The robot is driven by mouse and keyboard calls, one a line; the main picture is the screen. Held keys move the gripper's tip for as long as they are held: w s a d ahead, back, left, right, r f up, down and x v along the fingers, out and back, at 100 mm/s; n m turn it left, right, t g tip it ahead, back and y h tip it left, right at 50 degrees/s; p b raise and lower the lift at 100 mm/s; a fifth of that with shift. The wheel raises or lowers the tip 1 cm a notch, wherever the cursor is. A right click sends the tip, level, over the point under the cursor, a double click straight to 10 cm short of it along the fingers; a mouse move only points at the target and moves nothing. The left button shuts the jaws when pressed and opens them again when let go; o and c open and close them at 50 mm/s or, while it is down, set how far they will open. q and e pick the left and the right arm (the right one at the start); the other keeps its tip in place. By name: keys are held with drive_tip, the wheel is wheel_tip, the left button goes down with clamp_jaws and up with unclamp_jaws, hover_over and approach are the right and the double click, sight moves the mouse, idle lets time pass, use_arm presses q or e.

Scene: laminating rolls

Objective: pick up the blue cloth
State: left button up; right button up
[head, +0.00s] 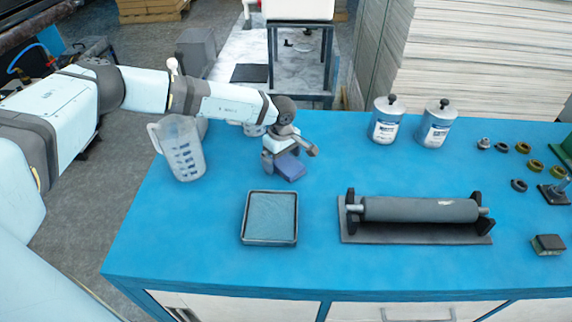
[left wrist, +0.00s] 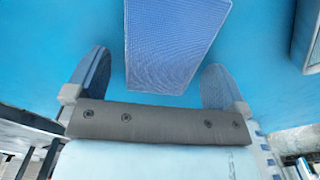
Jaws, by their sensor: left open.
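The blue cloth (head: 290,167) is a small folded block on the blue table, left of its middle. It also shows in the left wrist view (left wrist: 172,45) as a woven blue rectangle at the top centre. My left gripper (head: 289,156) is at the cloth, with its fingers open. In the wrist view the two fingers (left wrist: 155,82) stand apart on either side of the cloth's near end, with blue table showing between cloth and fingers. Whether the fingertips are down at the table's surface I cannot tell. My right gripper is not in view.
A measuring jug (head: 184,150) stands left of my left gripper. A shallow tray (head: 268,243) lies in front of the cloth. A roller on a stand (head: 420,210) is to the right. Two white cans (head: 385,122) stand at the back. The table's front left is clear.

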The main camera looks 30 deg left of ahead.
sight(282, 159)
use_arm(q)
drive_tip(key=shift+f, duration=0.3)
drive_tip(key=c, duration=1.1)
drive_tip(key=shift+r, duration=0.15)
wheel_tip(282, 159, up, 20)
drive_tip(key=shift+f+b, duration=0.1)
drive_tip(key=shift+b, duration=0.25)
drive_tip(key=o, duration=0.4)
drive_tip(key=shift+c, duration=1.1)
